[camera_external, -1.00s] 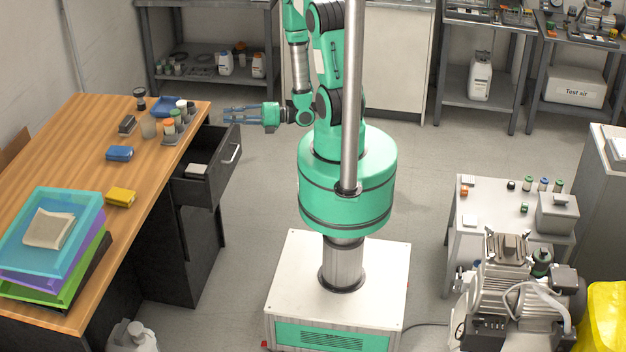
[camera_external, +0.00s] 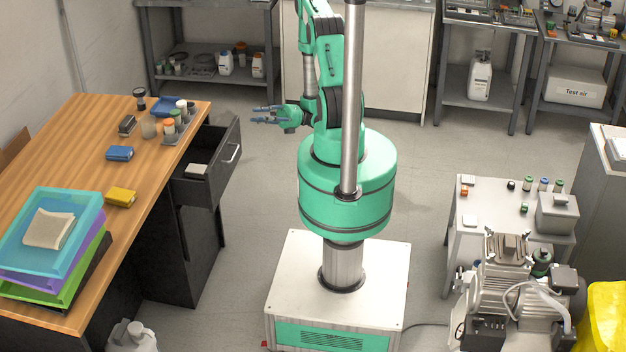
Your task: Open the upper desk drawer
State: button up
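The upper desk drawer (camera_external: 207,176) is pulled well out of the right side of the wooden desk (camera_external: 75,170). Its dark front faces right and carries a light bar handle (camera_external: 232,154). A small pale box (camera_external: 196,170) lies inside it. My gripper (camera_external: 262,114) is to the right of the drawer and beyond it, apart from the handle, with its blue fingers pointing left. The fingers look spread apart and nothing shows between them.
Bottles, a blue tray (camera_external: 166,106), a blue box (camera_external: 119,153), a yellow box (camera_external: 121,197) and stacked coloured trays (camera_external: 52,240) are on the desk. The floor between drawer and base is clear.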

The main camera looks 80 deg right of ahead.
send_near(236, 154)
jog(key=v, duration=0.4)
jog(key=shift+w, duration=0.1)
jog(key=shift+w+a, duration=0.1)
jog(key=shift+b+x, duration=0.55)
jog(key=shift+x, duration=6.2)
grip_shut()
